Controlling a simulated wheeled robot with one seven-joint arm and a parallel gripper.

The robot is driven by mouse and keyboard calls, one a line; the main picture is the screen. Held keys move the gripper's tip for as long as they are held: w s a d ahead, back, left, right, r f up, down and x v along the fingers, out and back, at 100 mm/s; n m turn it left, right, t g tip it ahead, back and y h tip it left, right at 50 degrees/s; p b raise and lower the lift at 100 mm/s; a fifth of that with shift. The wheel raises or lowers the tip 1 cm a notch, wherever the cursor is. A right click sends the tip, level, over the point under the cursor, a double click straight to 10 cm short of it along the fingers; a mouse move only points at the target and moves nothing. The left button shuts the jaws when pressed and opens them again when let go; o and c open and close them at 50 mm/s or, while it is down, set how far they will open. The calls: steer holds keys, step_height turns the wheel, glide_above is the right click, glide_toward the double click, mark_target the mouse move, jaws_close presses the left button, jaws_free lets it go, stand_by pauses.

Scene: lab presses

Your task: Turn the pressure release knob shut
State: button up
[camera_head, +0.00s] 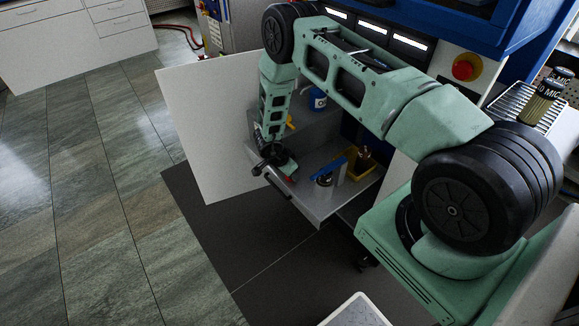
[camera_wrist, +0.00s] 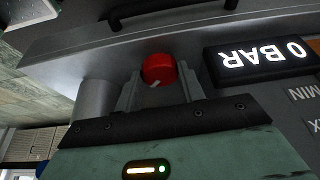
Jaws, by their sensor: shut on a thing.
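The pressure release knob is a round red knob (camera_wrist: 158,69) with a white pointer mark, in the wrist view. My gripper (camera_wrist: 160,90) has one grey finger on each side of the knob and is shut on it. In the head view my gripper (camera_head: 280,168) is at the left part of the grey pull-out shelf (camera_head: 318,205), and a little red shows by its fingers. Right of the knob in the wrist view, a black display (camera_wrist: 260,62) reads "0 BAR", upside down. A grey cylinder (camera_wrist: 95,100) stands close to the left finger.
An open white door (camera_head: 205,130) stands left of the shelf. On the shelf are a blue-handled tool (camera_head: 330,170) and a yellow tray (camera_head: 362,172). A red emergency button (camera_head: 465,67) is on the machine. The floor at left is clear.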

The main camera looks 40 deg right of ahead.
steer(key=shift+m+g, duration=0.4)
steer(key=shift+m, duration=0.6)
steer(key=shift+w, duration=0.1)
steer(key=o, duration=1)
steer(key=v, duration=1.7)
steer(key=shift+a+r+b, duration=0.15)
steer(key=shift+b, duration=0.2)
